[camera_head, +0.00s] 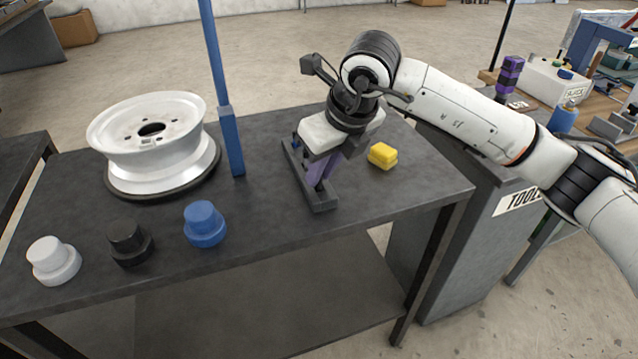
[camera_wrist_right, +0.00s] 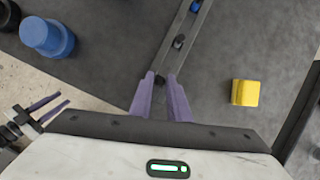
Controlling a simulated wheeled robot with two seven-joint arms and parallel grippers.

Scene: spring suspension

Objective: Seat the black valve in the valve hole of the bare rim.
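The bare rim (camera_head: 150,138) is a white wheel rim at the left of the table in the head view. It shows a large centre hole and several small dark holes; I cannot tell which is the valve hole. A narrow dark rack (camera_head: 322,201) holds small valves in a row. My right gripper (camera_head: 319,178) points down over its near part. In the right wrist view its purple fingers stand apart on either side of the dark, mostly hidden black valve (camera_wrist_right: 160,82). My left gripper (camera_wrist_right: 63,98), its fingers apart and empty, shows only at the lower left there.
A blue valve (camera_wrist_right: 195,6) and a grey one (camera_wrist_right: 179,41) stand in the rack. White (camera_head: 53,261), black (camera_head: 130,243) and blue (camera_head: 204,224) stepped knobs line the front edge. A blue post (camera_head: 230,140) stands between rim and rack. A yellow block (camera_head: 382,155) lies right.

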